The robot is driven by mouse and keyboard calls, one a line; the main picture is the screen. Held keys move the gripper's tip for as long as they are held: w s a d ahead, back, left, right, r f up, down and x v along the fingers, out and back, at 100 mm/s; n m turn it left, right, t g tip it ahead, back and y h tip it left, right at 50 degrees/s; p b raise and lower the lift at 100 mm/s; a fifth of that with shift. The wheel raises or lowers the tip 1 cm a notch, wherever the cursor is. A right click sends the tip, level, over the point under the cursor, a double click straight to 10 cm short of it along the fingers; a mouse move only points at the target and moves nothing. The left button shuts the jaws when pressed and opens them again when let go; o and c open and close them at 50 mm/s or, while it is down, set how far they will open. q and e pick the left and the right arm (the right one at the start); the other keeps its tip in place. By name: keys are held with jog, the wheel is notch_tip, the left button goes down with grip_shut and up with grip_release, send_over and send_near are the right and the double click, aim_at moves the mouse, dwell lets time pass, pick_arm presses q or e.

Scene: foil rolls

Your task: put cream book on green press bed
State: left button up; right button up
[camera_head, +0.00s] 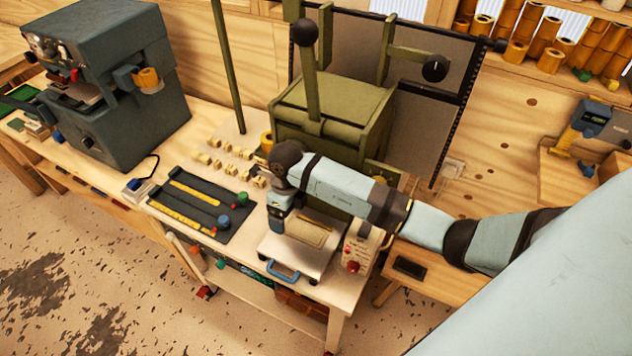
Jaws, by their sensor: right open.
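The green press (330,105) stands on the bench at the centre, with a tall lever on top. Its pale sliding bed (322,263), with a blue handle, sticks out at the front. A flat cream-tan piece, which looks like the cream book (310,232), lies on the bed. My right arm reaches in from the right across the press front. My right gripper (277,226) points down at the left part of the bed, beside the cream piece. It is open; its fingertips are small, and I cannot tell whether they touch anything. My left gripper is out of view.
A dark tray with yellow strips (192,199) and small cream blocks (222,157) lie left of the press. A grey-blue machine (115,85) stands farther left. A control box with a red button (357,251) is close right of the bed. Foil rolls (540,35) fill the back shelf.

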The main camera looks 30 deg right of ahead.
jog(key=s+a+r+m+t+y, duration=0.2)
jog(key=s+a+m+y, duration=0.15)
jog(key=a+y, duration=0.4)
jog(key=s+a+r+m+t+y, duration=0.25)
jog(key=s+a+y, duration=0.25)
jog(key=a+y, duration=0.25)
jog(key=s+d+f+m+t+h, duration=0.1)
jog(key=d+m+t+h, duration=0.3)
jog(key=m+t, duration=0.55)
jog(key=s+d+f+m+t+h, duration=0.1)
jog(key=d+m+t+h, duration=0.35)
jog(key=m, duration=0.95)
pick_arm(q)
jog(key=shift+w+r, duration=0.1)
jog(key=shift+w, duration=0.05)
pick_arm(e)
jog(key=s+d+f+m+g+h, duration=0.4)
jog(key=s+f+m+g+h, duration=0.1)
jog(key=s+f+m, duration=0.4)
jog(key=shift+s+d+f+m+g, duration=0.3)
jog(key=shift+s+d+m+g, duration=0.1)
jog(key=shift+s+m+g, duration=0.4)
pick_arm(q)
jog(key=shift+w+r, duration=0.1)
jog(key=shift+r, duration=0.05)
pick_arm(e)
jog(key=shift+c, duration=0.4)
